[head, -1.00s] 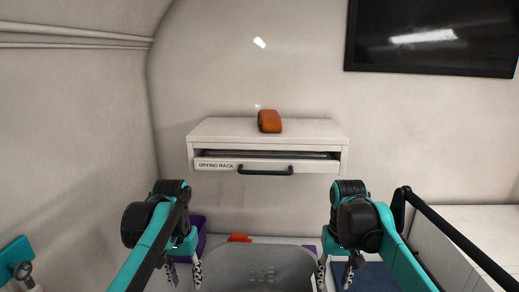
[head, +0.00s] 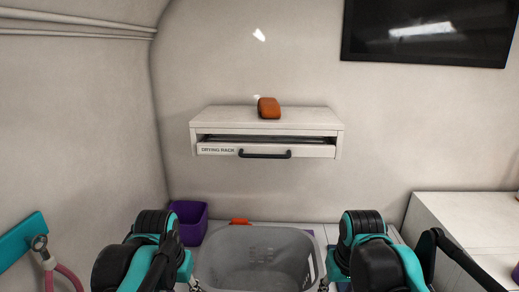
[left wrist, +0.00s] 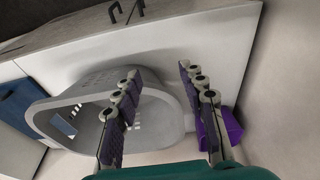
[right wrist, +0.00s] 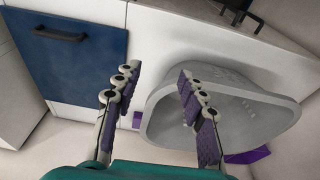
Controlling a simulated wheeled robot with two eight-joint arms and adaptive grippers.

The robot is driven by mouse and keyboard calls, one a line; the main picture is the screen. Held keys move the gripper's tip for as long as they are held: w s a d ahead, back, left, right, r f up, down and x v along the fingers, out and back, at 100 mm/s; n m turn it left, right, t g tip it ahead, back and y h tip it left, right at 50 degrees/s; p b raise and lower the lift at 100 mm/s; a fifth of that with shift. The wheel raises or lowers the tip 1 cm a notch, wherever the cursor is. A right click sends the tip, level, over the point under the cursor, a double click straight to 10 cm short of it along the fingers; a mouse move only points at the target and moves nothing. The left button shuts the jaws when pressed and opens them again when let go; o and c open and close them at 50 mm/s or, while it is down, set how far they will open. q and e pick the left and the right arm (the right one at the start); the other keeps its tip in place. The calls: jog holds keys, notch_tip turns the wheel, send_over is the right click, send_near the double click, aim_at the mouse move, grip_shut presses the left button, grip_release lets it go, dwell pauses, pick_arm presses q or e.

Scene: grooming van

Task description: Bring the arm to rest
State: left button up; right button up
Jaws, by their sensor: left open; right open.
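My left gripper (left wrist: 160,95) is open and empty in the left wrist view. Its fingers are spread above the grey basket, one finger in front of the basket's rim. My right gripper (right wrist: 157,95) is open and empty in the right wrist view, with one finger overlapping the basket's edge in the picture. In the head view both arms come in low, on either side of the grey basket (head: 257,256), and the fingers are mostly hidden behind the wrists. I cannot tell whether any finger touches the basket.
A wall shelf with a drying rack drawer (head: 219,149) carries an orange-brown object (head: 269,108). A purple bin (head: 189,222) stands left of the basket. A teal wall holder (head: 22,243) is at the left, and a white counter (head: 465,212) at the right. A dark screen hangs at upper right.

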pick_arm(q)
jog(key=s+f+t+b, duration=0.2)
jog(key=s+f+t, duration=0.2)
jog(key=s+f, duration=0.6)
jog(key=shift+s+d+f+t, duration=0.15)
jog(key=shift+d+f+t, duration=0.25)
jog(key=shift+f, duration=0.3)
pick_arm(e)
jog(key=s+f+t, duration=0.4)
jog(key=s+f, duration=0.6)
jog(key=f, duration=0.1)
jog(key=shift+s+a+f+t, duration=0.2)
jog(key=shift+a+t, duration=0.1)
jog(key=shift+t, duration=0.1)
